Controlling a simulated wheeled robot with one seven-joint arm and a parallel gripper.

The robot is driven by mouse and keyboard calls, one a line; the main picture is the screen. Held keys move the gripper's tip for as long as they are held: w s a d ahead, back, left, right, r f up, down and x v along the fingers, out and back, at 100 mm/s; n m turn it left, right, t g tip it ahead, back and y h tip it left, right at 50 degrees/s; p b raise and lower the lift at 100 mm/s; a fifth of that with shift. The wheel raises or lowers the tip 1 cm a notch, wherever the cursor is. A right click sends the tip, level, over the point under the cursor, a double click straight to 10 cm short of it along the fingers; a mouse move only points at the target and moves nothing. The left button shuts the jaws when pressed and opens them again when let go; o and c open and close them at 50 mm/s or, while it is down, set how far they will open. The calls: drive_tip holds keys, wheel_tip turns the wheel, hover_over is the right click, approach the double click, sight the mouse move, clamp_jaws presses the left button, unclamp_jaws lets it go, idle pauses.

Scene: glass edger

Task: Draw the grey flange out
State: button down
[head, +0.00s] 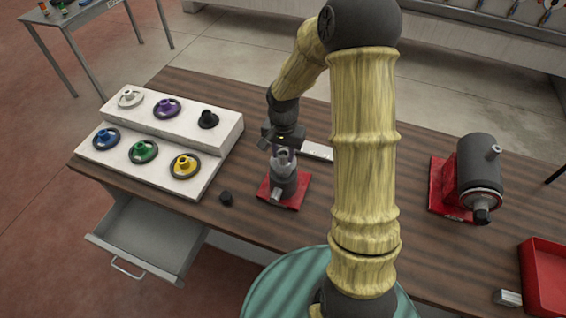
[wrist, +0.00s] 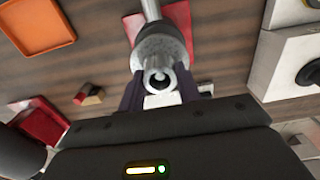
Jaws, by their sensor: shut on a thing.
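The grey flange (wrist: 161,50) shows in the wrist view as a round grey piece with a hollow hub facing the camera. My gripper (wrist: 158,88) is shut on its hub, one dark finger on each side. In the head view my gripper (head: 283,152) points down over a dark grey upright holder (head: 284,183) on a red base plate (head: 298,190). The flange's pale top (head: 283,157) shows just below my fingers, at the top of the holder. The join between flange and holder is hidden, so I cannot tell whether they touch.
A white stepped rack (head: 222,150) at the left holds several coloured flanges. A small black block (head: 226,198) lies left of the red base. A grey motor-like machine (head: 477,168) and a red tray (head: 543,280) stand at the right. An open drawer (head: 145,240) is below the table's front left.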

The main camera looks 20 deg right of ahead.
drive_tip(key=shift+r+p, duration=2.35)
drive_tip(key=shift+r, duration=0.95)
wheel_tip(320, 180, up, 4)
drive_tip(key=p, duration=0.3)
drive_tip(key=shift+w+f, duration=0.1)
